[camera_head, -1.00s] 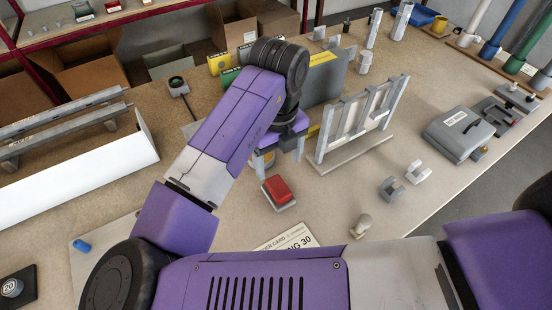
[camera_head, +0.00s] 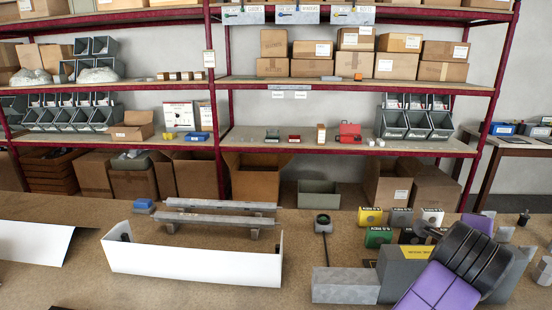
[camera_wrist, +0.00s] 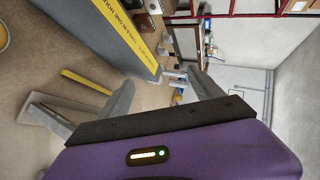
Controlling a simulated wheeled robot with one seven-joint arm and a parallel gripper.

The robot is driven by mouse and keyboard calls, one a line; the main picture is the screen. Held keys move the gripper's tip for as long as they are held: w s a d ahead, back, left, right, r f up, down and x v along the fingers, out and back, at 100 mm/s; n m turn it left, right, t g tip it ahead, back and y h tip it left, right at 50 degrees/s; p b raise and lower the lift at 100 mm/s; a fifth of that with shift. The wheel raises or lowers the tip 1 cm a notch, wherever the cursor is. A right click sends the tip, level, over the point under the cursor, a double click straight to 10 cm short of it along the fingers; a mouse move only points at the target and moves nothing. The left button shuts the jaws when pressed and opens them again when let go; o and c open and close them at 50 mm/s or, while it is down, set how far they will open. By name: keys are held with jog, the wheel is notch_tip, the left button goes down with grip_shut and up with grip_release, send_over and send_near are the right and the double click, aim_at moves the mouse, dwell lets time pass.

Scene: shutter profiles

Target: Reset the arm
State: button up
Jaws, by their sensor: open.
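My gripper (camera_wrist: 160,82) shows in the wrist view with its two grey fingers spread apart and nothing between them. A grey block with a yellow lettered strip (camera_wrist: 112,35) is beyond the fingers, at the upper left of that view. In the head view, the purple and black part of my arm is at the lower right, in front of the grey block with the yellow label (camera_head: 397,268). My gripper is out of the head view.
A white channel (camera_head: 190,262) and grey rails (camera_head: 220,205) lie on the bench at left. A metal block (camera_head: 345,286) and several small coloured boxes (camera_head: 370,217) are near my arm. Red-framed shelves (camera_head: 350,80) with cartons and bins stand behind. Bare bench shows at front centre.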

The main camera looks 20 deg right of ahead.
notch_tip(320, 180, up, 14)
jog(key=w+a+n+t+h, duration=0.3)
jog(key=n+t+h, duration=0.3)
jog(key=n, duration=0.4)
jog(key=a+f+n+t+y, duration=0.3)
jog(key=a+n+t+y, duration=0.75)
jog(key=a+n, duration=0.4)
jog(key=s+a+f+n+g+y, duration=0.1)
jog(key=s+a+f+n+y, duration=0.4)
jog(key=f, duration=0.3)
jog(key=s+a+f+n+y, duration=0.3)
jog(key=s+a+f, duration=0.3)
jog(key=f, duration=0.1)
jog(key=s+a+f+m+g, duration=0.2)
jog(key=s+f, duration=0.4)
jog(key=s, duration=0.3)
jog(key=s+a+f+m+g+h+b, duration=0.1)
jog(key=s+a+f+g, duration=0.1)
jog(key=s+f+g, duration=0.2)
jog(key=s+f, duration=0.3)
jog(key=s, duration=0.3)
jog(key=shift+s+a+f+m, duration=0.15)
jog(key=shift+f+m, duration=0.05)
jog(key=shift+m, duration=0.15)
